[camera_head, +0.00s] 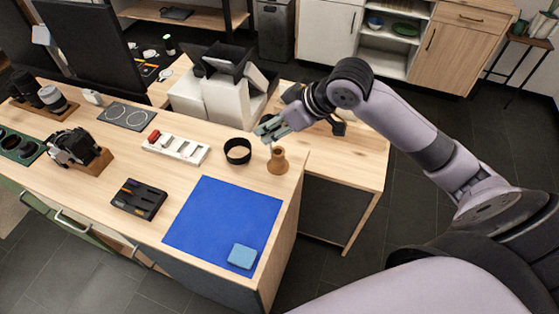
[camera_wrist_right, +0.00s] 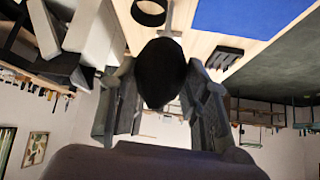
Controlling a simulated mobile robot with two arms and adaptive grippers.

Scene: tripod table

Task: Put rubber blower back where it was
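The rubber blower (camera_wrist_right: 160,72) is a black rounded bulb with a thin grey nozzle, seen in the right wrist view. It sits between the two fingers of my right gripper (camera_head: 271,128), which look closed against its sides. In the head view the gripper is in the air above the back right of the table, and I cannot make out the blower clearly there. A small brown wooden stand (camera_head: 278,161) with a flared base stands on the table just below the gripper, apart from it. My left gripper is not in view.
A black ring-shaped cup (camera_head: 238,151) stands beside the wooden stand. A blue mat (camera_head: 215,216) with a light blue cloth (camera_head: 242,256) lies in front. White boxes (camera_head: 223,101) stand behind. A black tray (camera_head: 139,199), a white battery holder (camera_head: 176,147) and a camera (camera_head: 74,147) are to the left.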

